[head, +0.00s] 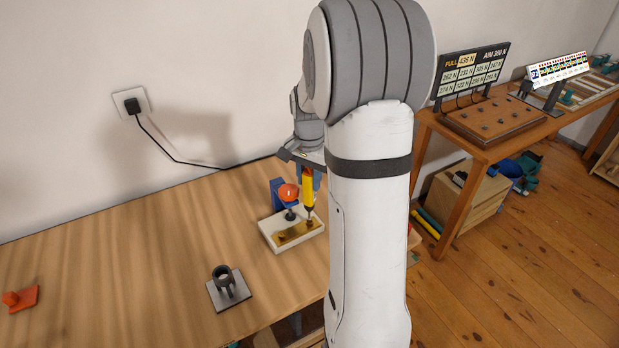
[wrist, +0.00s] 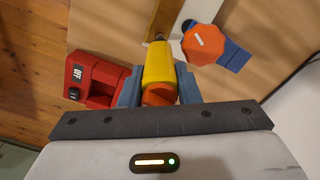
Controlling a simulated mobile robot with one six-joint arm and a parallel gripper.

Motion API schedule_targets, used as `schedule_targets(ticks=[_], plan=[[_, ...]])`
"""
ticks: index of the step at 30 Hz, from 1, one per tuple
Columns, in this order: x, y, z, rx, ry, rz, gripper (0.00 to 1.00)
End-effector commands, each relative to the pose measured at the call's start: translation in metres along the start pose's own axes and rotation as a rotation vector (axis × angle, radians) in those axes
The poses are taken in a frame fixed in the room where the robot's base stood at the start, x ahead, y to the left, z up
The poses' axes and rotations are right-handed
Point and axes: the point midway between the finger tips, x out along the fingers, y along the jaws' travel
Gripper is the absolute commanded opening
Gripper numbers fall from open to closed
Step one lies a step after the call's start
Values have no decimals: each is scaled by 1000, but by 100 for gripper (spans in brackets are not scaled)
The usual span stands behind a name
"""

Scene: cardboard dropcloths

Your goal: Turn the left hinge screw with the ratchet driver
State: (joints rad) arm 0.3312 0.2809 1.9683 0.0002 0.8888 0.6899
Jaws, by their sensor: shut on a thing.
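My gripper (head: 306,172) is shut on the ratchet driver (head: 308,196), which is yellow with a red-orange end. In the wrist view my gripper's blue fingers (wrist: 159,80) sit on both sides of the yellow driver body (wrist: 159,66). The driver points down at the brass hinge plate (head: 296,231) on a pale block (head: 273,241). Its tip is near the plate's far right part; I cannot tell whether it touches a screw. The left hinge screw cannot be made out. An orange knob (head: 288,192) on a blue clamp (head: 276,187) stands close beside the driver.
A red device (wrist: 88,82) lies left of the driver in the wrist view. A grey holder (head: 227,287) and an orange piece (head: 20,298) stand on the wooden table (head: 130,265). A black cord crosses behind. My arm hides the table's right side.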

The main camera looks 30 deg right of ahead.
Motion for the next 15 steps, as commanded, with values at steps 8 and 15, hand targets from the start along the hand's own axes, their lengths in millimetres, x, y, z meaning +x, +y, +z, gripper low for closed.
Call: schedule_targets(ticks=[8, 15], plan=[[7, 2, 3, 25, -12, 9, 0], [7, 2, 3, -147, -13, 8, 0]])
